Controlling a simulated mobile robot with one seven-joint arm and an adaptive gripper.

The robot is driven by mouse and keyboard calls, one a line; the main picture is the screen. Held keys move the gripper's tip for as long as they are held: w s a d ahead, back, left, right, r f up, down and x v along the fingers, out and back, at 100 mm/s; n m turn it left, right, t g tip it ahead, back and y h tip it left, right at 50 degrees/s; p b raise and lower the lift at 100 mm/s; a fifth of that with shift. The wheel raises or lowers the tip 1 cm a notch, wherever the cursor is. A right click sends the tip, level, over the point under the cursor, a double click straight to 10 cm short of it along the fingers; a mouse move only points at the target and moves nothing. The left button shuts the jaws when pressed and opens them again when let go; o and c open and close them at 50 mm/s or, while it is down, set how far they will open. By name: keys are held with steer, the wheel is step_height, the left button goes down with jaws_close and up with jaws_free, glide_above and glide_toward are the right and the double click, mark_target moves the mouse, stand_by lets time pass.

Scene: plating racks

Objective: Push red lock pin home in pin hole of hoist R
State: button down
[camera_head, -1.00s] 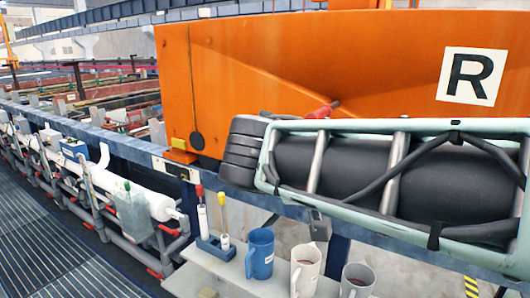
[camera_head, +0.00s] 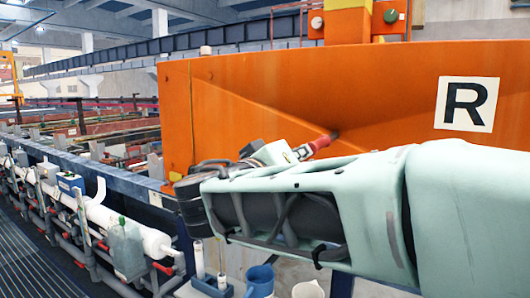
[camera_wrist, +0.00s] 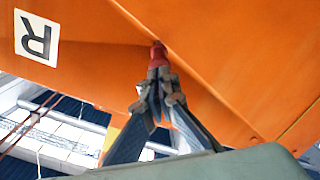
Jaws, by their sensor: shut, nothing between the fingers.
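The red lock pin (camera_head: 322,142) points into the orange side of hoist R (camera_head: 400,82), its dark far end at the panel; the hole itself is hidden. It also shows in the wrist view (camera_wrist: 158,54), with its red end towards me. My gripper (camera_head: 292,154) is in line behind the pin, fingers shut with nothing between them. In the wrist view the fingertips (camera_wrist: 160,80) are right at the pin's red end, touching or nearly so. How deep the pin sits cannot be told exactly.
A white plate with a black R (camera_head: 466,104) marks the hoist. Below my arm are a blue mug (camera_head: 259,280), a pale mug (camera_head: 307,290) and a small blue holder (camera_head: 212,287). A blue rail and white pipes (camera_head: 105,217) run along the left.

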mark_target(318, 146)
steer(key=shift+w+d, duration=0.45)
steer(key=shift+w, duration=0.1)
steer(key=shift+w+d, duration=0.15)
steer(key=shift+w, duration=0.05)
steer(key=shift+b+x, duration=1.7)
steer(key=shift+x, duration=2.3)
